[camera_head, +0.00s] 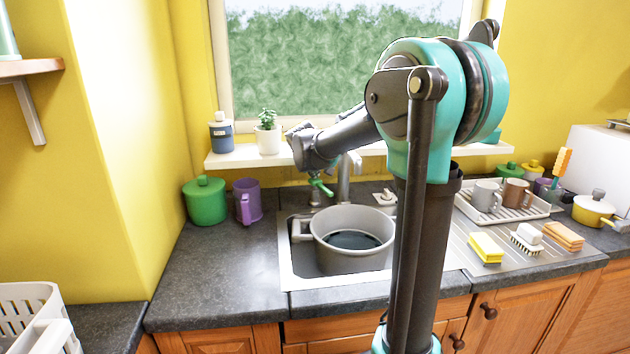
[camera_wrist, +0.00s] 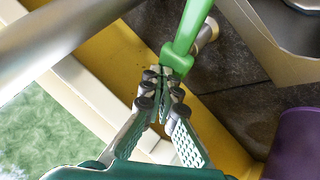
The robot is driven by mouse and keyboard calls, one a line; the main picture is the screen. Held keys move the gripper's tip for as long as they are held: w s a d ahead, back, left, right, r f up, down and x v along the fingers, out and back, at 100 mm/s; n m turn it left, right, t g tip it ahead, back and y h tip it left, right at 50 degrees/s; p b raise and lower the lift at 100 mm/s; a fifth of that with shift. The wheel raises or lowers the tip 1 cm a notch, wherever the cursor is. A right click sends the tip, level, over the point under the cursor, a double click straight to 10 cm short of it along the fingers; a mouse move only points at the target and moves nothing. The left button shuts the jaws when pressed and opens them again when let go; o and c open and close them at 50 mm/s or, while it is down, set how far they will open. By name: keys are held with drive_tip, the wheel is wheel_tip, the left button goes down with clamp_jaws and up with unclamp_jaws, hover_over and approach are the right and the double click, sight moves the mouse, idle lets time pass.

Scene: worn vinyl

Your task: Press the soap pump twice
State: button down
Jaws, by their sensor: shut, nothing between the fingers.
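The soap pump (camera_head: 321,187) has a green head on a short metal post at the back left of the sink, left of the tap. In the wrist view its green head (camera_wrist: 190,30) runs from the top edge down to my fingertips, and part of the metal post shows beside it. My gripper (camera_head: 314,175) points down right at the pump head; its two fingers (camera_wrist: 165,80) are shut, with nothing between them. The fingertips overlap the near end of the green head in the wrist view; I cannot tell whether they touch it.
A large grey pot (camera_head: 352,262) sits in the sink. The metal tap (camera_head: 346,180) rises close to the pump's right. A purple mug (camera_head: 248,203) and green canister (camera_head: 205,202) stand left. The window shelf (camera_head: 238,158) is behind my gripper. The front-left counter (camera_head: 225,275) is clear.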

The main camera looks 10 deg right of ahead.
drive_tip(key=shift+f, duration=0.7)
idle(0.6)
idle(0.4)
drive_tip(key=shift+r, duration=1.4)
drive_tip(key=shift+r, duration=2.5)
wheel_tip(320, 180, up, 4)
drive_tip(key=shift+f, duration=0.15)
drive_tip(key=shift+f, duration=0.1)
